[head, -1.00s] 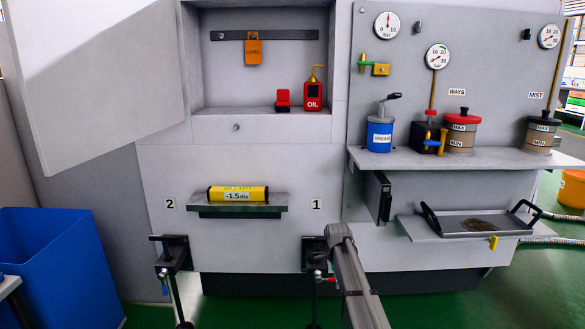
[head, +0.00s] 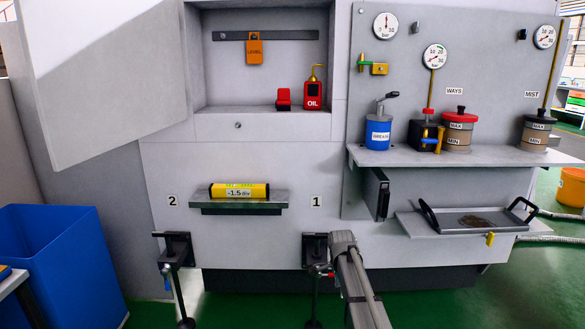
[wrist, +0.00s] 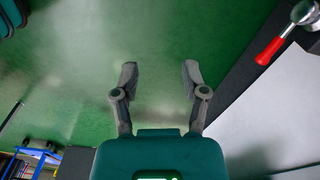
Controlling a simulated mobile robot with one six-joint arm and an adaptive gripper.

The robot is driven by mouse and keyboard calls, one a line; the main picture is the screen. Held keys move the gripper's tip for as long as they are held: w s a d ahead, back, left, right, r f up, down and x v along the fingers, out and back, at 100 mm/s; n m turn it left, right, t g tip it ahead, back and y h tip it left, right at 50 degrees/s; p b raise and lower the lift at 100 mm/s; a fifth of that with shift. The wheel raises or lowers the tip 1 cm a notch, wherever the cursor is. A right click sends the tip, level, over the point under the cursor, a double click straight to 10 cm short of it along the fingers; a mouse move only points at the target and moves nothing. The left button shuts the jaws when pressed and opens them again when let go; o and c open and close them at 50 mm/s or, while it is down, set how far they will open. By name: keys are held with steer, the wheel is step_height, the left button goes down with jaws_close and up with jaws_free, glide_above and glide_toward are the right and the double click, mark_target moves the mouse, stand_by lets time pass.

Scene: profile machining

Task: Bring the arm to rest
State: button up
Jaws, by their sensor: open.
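My gripper (wrist: 156,78) shows in the wrist view with its two fingers spread apart and nothing between them. Green floor lies behind the fingers. In the head view my arm rises from the bottom edge, right of centre, in front of the machine's lower front; the gripper itself cannot be made out there. A red-handled lever (wrist: 270,50) is at the upper right of the wrist view, apart from the fingers.
A yellow level (head: 239,190) reading -1.5 lies on a small shelf (head: 240,207). Clamps stand below labels 2 (head: 176,245) and 1 (head: 316,250). A tray (head: 450,221) sits at right. A blue bin (head: 60,265) stands at left. Green floor is open in front.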

steer(key=s+d+n, duration=0.1)
steer(key=s+n, duration=1.4)
steer(key=s, duration=1)
step_height(320, 180, up, 38)
steer(key=p, duration=3.7)
steer(key=shift+f+y+p, duration=0.25)
steer(key=shift+y+p, duration=0.05)
